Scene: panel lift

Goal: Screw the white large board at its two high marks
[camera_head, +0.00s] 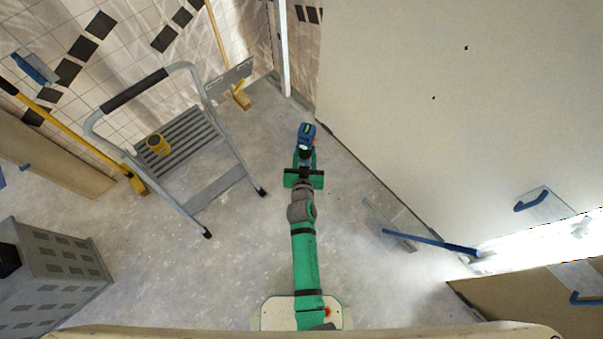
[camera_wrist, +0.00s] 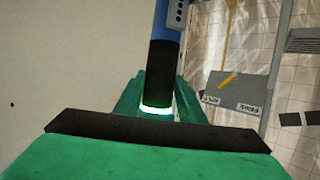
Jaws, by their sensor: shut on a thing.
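The white large board (camera_head: 430,110) stands upright on the right in the head view, and its surface also fills the left of the wrist view (camera_wrist: 60,60). Two small dark marks show on it in the head view, a higher one (camera_head: 466,48) and a lower one (camera_head: 433,98). One dark mark (camera_wrist: 12,104) shows in the wrist view. My gripper (camera_head: 305,168) is shut on a blue and black screwdriver tool (camera_head: 306,134), left of the board and apart from it. A greenish light glows at the tool's black part (camera_wrist: 158,85) in the wrist view.
A grey step ladder (camera_head: 185,145) with a yellow cup (camera_head: 158,145) on it stands at left. A grey perforated box (camera_head: 55,265) is at lower left. Floor between ladder and board is mostly clear.

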